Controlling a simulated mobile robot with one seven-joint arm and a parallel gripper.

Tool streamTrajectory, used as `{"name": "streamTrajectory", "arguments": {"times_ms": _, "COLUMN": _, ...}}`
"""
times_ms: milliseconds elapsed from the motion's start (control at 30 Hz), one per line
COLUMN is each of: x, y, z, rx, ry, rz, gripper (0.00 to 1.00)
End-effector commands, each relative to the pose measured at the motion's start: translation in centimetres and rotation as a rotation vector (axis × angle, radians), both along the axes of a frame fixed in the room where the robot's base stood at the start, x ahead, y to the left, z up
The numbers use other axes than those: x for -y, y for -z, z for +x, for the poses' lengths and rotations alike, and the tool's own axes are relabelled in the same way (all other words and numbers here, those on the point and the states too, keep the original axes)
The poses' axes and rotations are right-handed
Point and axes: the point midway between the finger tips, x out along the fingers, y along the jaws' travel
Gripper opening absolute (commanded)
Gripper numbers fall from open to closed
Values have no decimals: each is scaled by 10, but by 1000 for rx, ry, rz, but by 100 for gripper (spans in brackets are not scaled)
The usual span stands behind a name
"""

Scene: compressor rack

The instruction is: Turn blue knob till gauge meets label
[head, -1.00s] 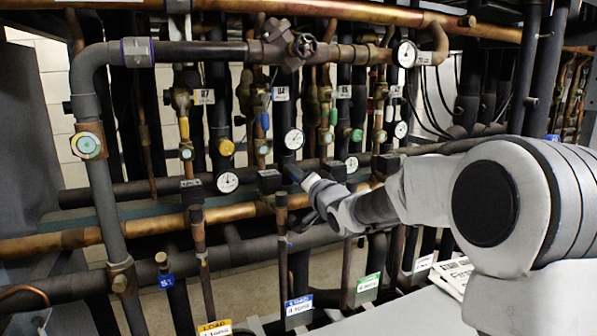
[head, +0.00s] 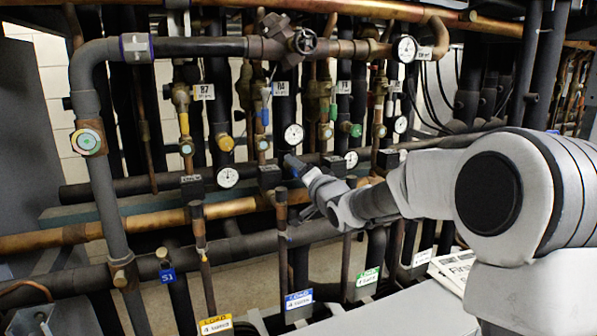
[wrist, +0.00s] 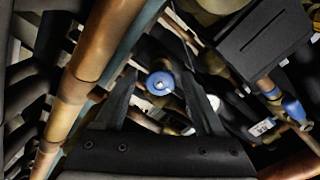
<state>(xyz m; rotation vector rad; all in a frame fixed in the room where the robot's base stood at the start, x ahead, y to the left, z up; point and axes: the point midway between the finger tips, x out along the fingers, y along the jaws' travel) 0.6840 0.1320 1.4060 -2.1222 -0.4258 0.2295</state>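The blue knob (wrist: 160,83) shows in the wrist view as a round blue disc with a pale centre. It lies between the fingertips in the picture; I see no contact. My gripper (wrist: 158,72) has two dark fingers spread apart, open. In the head view my gripper (head: 289,161) points left into the pipes, just below a white round gauge (head: 293,134). The gauge's needle is too small to read. A blue-topped label (head: 299,299) hangs below on a dark pipe; its small print is hard to read.
More gauges stand close by, one at left (head: 228,178) and one at right (head: 351,160). A yellow knob (head: 226,143) and a green knob (head: 356,130) sit higher up. A copper pipe (wrist: 105,50) and a black box (wrist: 263,40) flank my gripper closely.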

Motion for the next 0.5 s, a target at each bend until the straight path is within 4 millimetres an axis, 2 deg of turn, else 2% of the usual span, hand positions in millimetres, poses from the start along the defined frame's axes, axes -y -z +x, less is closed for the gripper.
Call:
{"name": "streamTrajectory", "arguments": {"times_ms": 333, "x": 1, "y": 0, "z": -3, "rx": 1, "ry": 1, "rz": -1, "gripper": 72}}
{"name": "streamTrajectory", "arguments": {"times_ms": 500, "x": 9, "y": 0, "z": -19, "rx": 2, "ry": 3, "rz": -2, "gripper": 72}}
